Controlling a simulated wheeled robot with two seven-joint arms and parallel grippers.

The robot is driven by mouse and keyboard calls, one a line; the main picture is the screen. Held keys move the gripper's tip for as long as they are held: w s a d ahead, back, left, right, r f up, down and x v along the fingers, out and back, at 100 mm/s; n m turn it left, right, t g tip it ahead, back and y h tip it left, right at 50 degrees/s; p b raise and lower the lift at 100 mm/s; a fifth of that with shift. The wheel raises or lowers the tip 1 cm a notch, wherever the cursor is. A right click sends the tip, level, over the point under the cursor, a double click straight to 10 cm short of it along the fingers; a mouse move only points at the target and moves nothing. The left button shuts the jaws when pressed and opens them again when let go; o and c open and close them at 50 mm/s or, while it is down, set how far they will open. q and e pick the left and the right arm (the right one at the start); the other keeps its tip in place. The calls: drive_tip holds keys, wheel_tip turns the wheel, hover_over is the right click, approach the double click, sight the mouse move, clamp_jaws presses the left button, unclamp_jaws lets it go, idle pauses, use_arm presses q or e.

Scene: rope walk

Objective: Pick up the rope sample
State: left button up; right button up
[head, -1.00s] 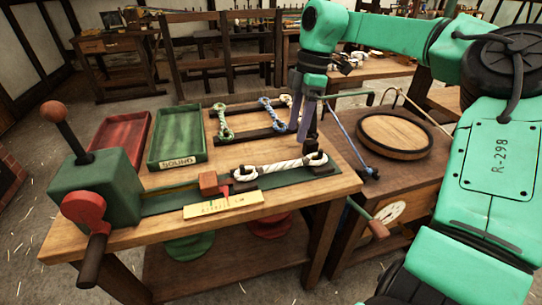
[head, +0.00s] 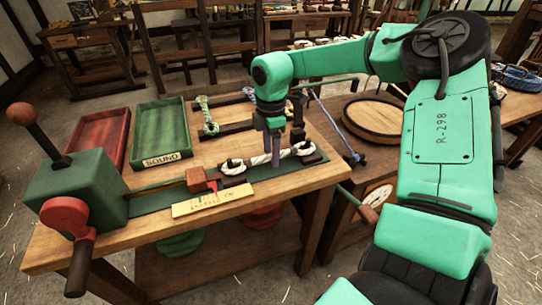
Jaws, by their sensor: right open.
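The white rope sample (head: 258,161) lies on the green bed of the bench tester (head: 88,192), with a looped eye at each end near dark blocks. My right gripper (head: 286,150) points down over the right half of the white rope, its fingers spread apart. One finger overlaps the rope in the picture; whether it touches is unclear. Two more rope samples, one green (head: 207,115) and one blue (head: 250,94), lie on dark racks behind; my arm partly hides the rack area. My left gripper is not in view.
A red tray (head: 124,116) and a green tray (head: 185,116) marked SOUND stand at the bench's back left. A yellow scale plate (head: 213,203) lies at the front. A round wooden lid (head: 374,118) sits on the cabinet at right.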

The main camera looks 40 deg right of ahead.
clamp_jaws()
drive_tip(key=shift+r, duration=0.1)
wheel_tip(320, 180, up, 26)
drive_tip(key=p, duration=0.7)
drive_tip(key=shift+p, duration=0.4)
